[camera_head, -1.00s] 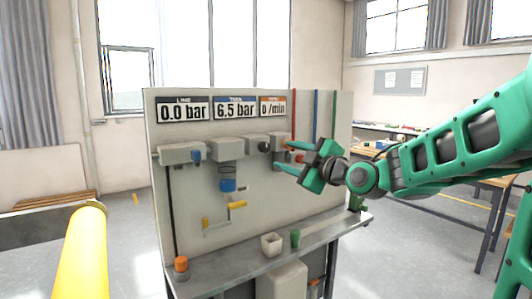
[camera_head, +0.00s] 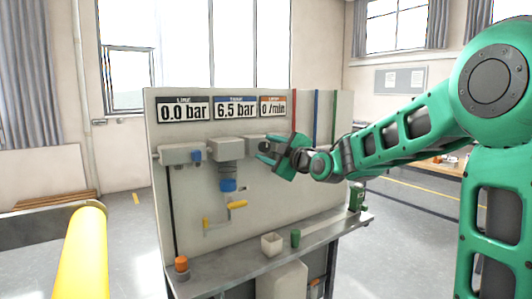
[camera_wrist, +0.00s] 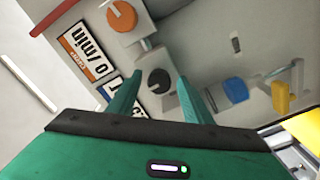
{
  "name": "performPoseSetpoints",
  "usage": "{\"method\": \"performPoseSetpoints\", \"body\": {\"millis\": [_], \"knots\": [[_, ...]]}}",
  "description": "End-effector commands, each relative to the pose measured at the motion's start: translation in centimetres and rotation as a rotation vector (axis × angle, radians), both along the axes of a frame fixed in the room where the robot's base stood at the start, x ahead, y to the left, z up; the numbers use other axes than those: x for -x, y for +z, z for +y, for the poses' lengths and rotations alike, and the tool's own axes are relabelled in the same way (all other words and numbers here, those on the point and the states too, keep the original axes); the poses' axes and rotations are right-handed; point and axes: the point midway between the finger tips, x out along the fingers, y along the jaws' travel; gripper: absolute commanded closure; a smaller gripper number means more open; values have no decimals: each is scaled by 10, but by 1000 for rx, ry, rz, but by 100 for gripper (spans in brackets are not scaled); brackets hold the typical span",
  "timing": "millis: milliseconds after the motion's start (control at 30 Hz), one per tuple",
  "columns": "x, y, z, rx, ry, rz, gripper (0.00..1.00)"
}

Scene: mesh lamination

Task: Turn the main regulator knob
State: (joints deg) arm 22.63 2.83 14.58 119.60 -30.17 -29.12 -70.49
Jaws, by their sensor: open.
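A round black knob (camera_wrist: 158,80) on a grey block of the panel (camera_head: 275,195) shows between my fingers in the wrist view. My gripper (camera_head: 262,153) is open in front of the panel's upper right, below the "/min" display. I cannot tell whether the fingers touch the knob. An orange knob (camera_wrist: 121,16) sits on the neighbouring block. A blue knob (camera_head: 197,155) is on the left block, and a blue cylinder (camera_head: 228,186) hangs under the middle block. No label shows which one is the main regulator.
Displays read 0.0 bar (camera_head: 183,112), 6.5 bar (camera_head: 235,110) and 0 /min (camera_head: 273,108). A yellow handle (camera_head: 238,204) juts out below. A white cup (camera_head: 272,245), a green cup (camera_head: 295,238) and an orange-topped post (camera_head: 181,263) stand on the shelf.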

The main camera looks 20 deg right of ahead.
Motion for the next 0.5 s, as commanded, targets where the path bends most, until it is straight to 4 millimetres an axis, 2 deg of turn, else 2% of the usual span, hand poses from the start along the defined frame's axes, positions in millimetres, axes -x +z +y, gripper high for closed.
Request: {"method": "performPoseSetpoints", "body": {"millis": [133, 300, 500], "knots": [[0, 0, 0, 0, 0, 0, 57], [0, 0, 0, 0, 1, 1, 96], [0, -1, 0, -5, 1, 3, 96]]}}
